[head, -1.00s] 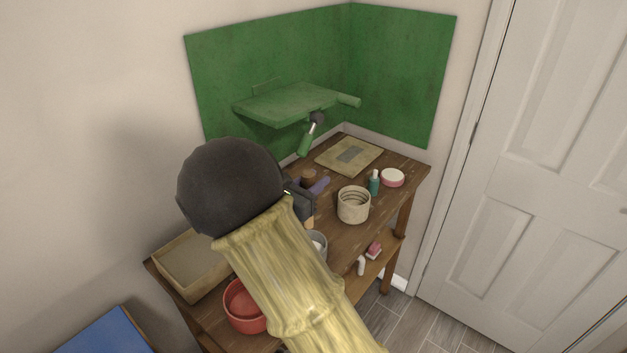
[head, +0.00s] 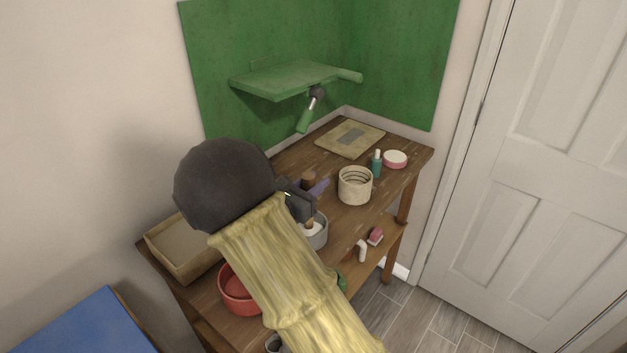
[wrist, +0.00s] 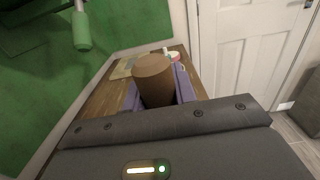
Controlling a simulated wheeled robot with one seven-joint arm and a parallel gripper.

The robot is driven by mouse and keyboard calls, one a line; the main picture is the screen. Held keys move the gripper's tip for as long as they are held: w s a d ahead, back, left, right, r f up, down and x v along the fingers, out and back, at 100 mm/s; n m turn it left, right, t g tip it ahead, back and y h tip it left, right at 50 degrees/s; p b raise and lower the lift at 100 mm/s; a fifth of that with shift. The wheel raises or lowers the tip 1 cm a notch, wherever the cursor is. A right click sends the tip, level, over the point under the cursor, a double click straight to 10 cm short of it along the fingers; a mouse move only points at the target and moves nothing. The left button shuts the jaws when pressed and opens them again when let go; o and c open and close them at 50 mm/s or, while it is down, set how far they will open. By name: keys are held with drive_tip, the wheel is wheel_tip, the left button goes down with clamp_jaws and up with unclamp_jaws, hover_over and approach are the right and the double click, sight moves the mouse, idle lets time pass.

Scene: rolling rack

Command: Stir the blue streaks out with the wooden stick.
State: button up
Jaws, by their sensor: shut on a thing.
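My gripper (head: 313,188) is shut on the wooden stick (head: 308,178), a thick brown cylinder held roughly upright. In the wrist view, the stick's round top (wrist: 153,66) stands between the purple fingers. Its paler lower end shows below my gripper in the head view, at a grey pot (head: 318,239) with white contents. The tip appears to be inside the pot, but its depth cannot be told. My arm and gripper cover part of the pot, and no blue streaks can be made out in the visible white.
A woven cup (head: 355,187), a teal bottle (head: 376,165) and a pink-and-white tub (head: 395,159) stand right on the wooden rack (head: 402,172). A red bowl (head: 236,290) and a tan tray (head: 165,256) are left. A green shelf (head: 285,80) overhangs the back.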

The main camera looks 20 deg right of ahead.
drive_tip(key=shift+f+b, duration=0.6)
drive_tip(key=shift+f, duration=0.55)
drive_tip(key=shift+f+b, duration=0.4)
drive_tip(key=shift+f, duration=0.2)
drive_tip(key=shift+s+a, duration=0.1)
drive_tip(key=shift+a, duration=0.05)
idle(0.4)
drive_tip(key=shift+s+a+r+p, duration=0.1)
drive_tip(key=shift+s+a+p, duration=0.3)
drive_tip(key=shift+a, duration=0.2)
drive_tip(key=shift+d, duration=0.1)
drive_tip(key=shift+s+d, duration=0.4)
drive_tip(key=shift+d, duration=0.45)
idle(0.3)
